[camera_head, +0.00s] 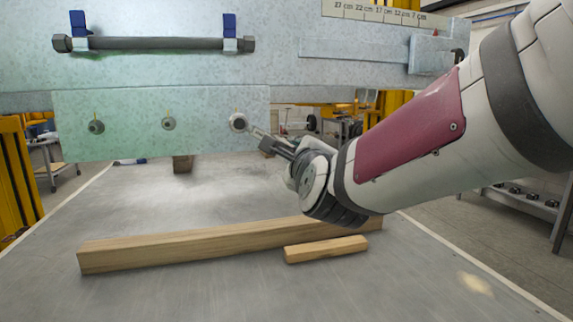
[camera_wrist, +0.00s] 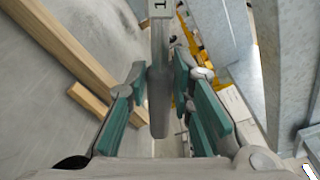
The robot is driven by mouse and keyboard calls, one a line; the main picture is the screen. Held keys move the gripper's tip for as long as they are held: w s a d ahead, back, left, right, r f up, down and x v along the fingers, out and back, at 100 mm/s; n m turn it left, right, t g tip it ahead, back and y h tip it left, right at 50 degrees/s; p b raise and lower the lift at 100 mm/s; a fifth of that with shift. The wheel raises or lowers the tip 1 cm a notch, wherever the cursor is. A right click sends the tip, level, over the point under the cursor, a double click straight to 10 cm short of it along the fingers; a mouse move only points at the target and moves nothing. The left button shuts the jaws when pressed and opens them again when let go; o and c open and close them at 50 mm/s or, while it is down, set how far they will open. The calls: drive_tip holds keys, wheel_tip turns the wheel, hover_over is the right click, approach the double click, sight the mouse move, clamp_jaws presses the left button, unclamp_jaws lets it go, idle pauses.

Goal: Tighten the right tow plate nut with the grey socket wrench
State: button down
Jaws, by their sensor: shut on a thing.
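The pale green tow plate (camera_head: 200,142) hangs below the frame beam and carries three nuts in a row. The right tow plate nut (camera_head: 238,121) is near the plate's right edge. My gripper (camera_head: 277,146) is just right of and below this nut. In the wrist view my gripper's green-padded fingers stand either side of the grey socket wrench (camera_wrist: 159,100), and they are shut on it. The wrench points away from my palm, with a light label near its far part. Its far end is cut off in the wrist view. Whether it touches the nut cannot be told.
The middle nut (camera_head: 168,123) and left nut (camera_head: 96,126) sit on the same plate. A dark bar (camera_head: 155,43) rests in two blue holders above.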

idle(0.3)
drive_tip(key=b, duration=0.1)
drive_tip(key=a+f+m+b, duration=0.1)
drive_tip(key=shift+s+f+b, duration=0.1)
drive_tip(key=shift+f+b, duration=0.15)
drive_tip(key=shift+b, duration=0.1)
drive_tip(key=shift+r+b, duration=0.15)
drive_tip(key=shift+b, duration=0.75)
drive_tip(key=c, duration=2.1)
unclamp_jaws()
clamp_jaws()
